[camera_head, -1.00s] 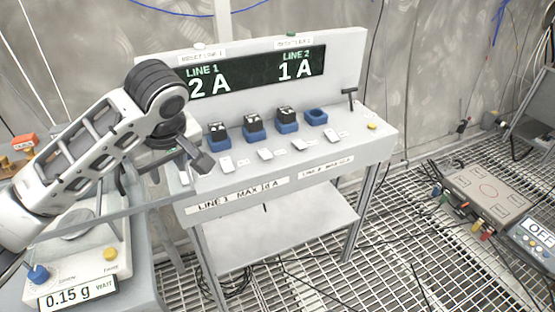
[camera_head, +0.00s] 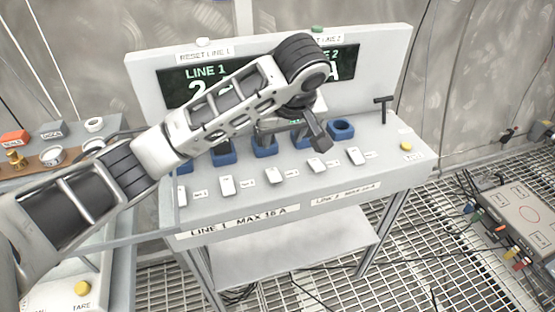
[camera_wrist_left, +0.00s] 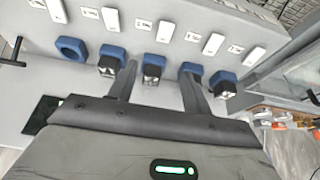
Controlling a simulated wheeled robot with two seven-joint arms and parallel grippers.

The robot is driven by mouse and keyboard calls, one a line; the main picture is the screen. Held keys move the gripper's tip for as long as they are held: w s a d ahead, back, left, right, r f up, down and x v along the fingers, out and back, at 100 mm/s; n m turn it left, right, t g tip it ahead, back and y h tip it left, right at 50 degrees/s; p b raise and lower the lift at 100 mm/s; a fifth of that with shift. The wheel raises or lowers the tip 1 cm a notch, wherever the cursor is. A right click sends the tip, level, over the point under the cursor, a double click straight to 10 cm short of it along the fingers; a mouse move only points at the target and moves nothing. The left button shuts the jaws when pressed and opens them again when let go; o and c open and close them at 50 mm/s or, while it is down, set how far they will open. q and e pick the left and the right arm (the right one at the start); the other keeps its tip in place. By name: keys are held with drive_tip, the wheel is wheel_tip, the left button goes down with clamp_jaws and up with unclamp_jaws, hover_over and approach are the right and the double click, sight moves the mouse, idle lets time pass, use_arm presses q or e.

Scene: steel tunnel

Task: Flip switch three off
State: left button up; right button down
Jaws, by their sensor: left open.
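The panel (camera_head: 225,207) carries a row of several white switches. The middle one, third from the left, is switch three (camera_head: 272,175); it also shows in the left wrist view (camera_wrist_left: 165,30). Its small label is too blurred to read, and I cannot tell its rocker position. My left gripper (camera_head: 296,138) hangs above the panel, behind the switch row. In the left wrist view its fingers (camera_wrist_left: 157,76) are open and empty, apart from the switches, one on each side of a black-topped blue block (camera_wrist_left: 153,67). My right gripper is not in view.
Blue holders line the panel behind the switches; the rightmost blue ring (camera_head: 341,129) is empty. A black T-handle (camera_head: 381,108) and yellow button (camera_head: 406,146) are at the right. My left arm hides part of the display (camera_head: 178,88). A grey side table stands at the left.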

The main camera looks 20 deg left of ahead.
use_arm(q)
wheel_tip(320, 180, down, 2)
approach(272, 171)
drive_tip(key=x, duration=0.6)
drive_tip(key=shift+x, duration=0.9)
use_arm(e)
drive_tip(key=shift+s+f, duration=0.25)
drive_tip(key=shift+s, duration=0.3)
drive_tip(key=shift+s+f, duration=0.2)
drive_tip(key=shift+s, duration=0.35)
